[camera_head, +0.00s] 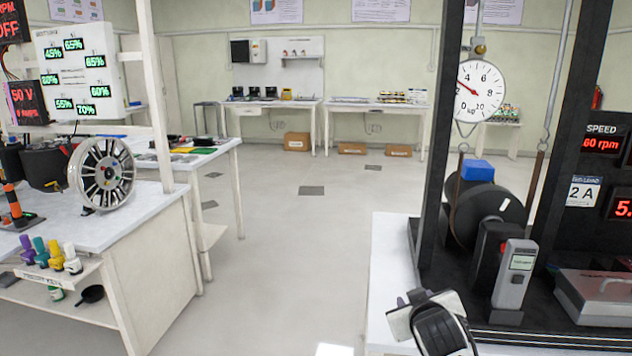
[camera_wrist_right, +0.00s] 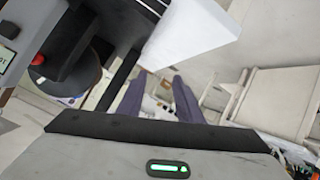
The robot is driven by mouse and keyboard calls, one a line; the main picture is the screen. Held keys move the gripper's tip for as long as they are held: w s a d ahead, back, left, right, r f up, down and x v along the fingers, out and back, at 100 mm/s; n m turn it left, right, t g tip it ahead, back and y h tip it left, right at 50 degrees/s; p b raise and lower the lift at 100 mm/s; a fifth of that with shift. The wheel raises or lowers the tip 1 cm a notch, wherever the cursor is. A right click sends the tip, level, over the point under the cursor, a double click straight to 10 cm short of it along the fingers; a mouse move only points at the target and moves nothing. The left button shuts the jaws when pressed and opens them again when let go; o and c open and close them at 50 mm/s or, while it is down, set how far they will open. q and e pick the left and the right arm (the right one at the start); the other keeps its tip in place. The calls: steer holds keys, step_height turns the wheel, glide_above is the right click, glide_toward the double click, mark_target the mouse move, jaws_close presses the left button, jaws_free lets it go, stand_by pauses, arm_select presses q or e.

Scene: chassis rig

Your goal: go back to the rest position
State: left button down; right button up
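My right arm shows at the bottom of the head view, beside the front left corner of the right-hand bench; I cannot make out its fingertips there. In the right wrist view my right gripper (camera_wrist_right: 158,100) has two dark fingers that stand apart with nothing held between them. My left gripper and left arm are not in the head view.
The right-hand bench (camera_head: 390,262) carries a dark rig with a dial scale (camera_head: 481,91), a grey handheld meter (camera_head: 514,275) and a metal box (camera_head: 597,297). A left bench (camera_head: 140,215) holds a spoked wheel (camera_head: 101,174). The floor between is clear.

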steer(key=s+a+f+g+y, duration=0.2)
steer(key=s+a+f+y, duration=0.1)
steer(key=s+f, duration=1.95)
steer(key=s, duration=0.6)
steer(key=s+a+f+m+g+y, duration=0.1)
steer(key=s+f, duration=0.2)
steer(key=s, duration=0.7)
steer(key=shift+s+f+y, duration=0.25)
steer(key=shift+f+y, duration=0.05)
stand_by(1.3)
